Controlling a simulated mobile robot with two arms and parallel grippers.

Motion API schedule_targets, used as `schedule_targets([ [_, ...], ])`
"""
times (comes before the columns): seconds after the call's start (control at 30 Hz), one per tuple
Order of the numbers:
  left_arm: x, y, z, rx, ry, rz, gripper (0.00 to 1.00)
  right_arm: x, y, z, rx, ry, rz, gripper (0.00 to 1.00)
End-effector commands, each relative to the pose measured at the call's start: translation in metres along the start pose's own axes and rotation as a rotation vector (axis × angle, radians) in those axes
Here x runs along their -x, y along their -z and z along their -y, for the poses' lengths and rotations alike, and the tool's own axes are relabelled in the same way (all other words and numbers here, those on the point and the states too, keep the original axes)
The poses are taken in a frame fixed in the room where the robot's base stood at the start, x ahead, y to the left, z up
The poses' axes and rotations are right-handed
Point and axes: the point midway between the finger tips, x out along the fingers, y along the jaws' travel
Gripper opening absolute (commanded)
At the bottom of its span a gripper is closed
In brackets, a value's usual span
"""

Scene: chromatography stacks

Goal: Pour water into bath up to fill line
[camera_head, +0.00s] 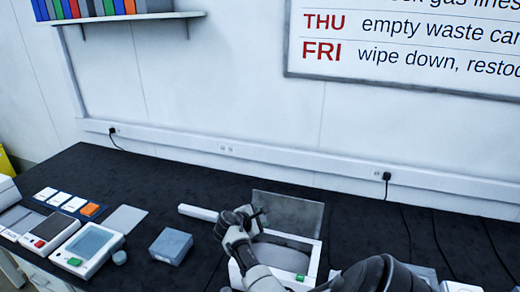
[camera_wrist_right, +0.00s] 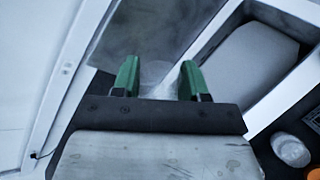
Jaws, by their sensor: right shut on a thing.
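The white box-shaped bath (camera_head: 312,262) stands on the dark bench, with a grey rounded interior; it also shows in the right wrist view (camera_wrist_right: 222,58). A grey translucent panel (camera_head: 298,215), apparently its raised lid, stands at its back. My right gripper (camera_head: 259,215) is at the bath's left side, by the panel's left edge. In the right wrist view its green fingers (camera_wrist_right: 159,82) are apart around a pale, translucent thing (camera_wrist_right: 157,75). I cannot tell what that thing is. I can make out no fill line or water. My left gripper is out of view.
A grey-blue box (camera_head: 171,246) and a display instrument (camera_head: 89,249) stand to the left. A white bar (camera_head: 198,212) lies left of the gripper. A round pale object (camera_wrist_right: 291,150) is near the bath in the wrist view.

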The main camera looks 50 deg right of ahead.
Motion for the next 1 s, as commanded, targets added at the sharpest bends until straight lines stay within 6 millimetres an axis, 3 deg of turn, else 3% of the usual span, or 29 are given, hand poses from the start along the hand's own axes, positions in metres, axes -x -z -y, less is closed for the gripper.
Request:
schedule_targets([
  [1.0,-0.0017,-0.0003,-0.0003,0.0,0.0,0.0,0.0,-0.0052,0.0035,0.006,-0.091,-0.006,-0.056,0.0],
])
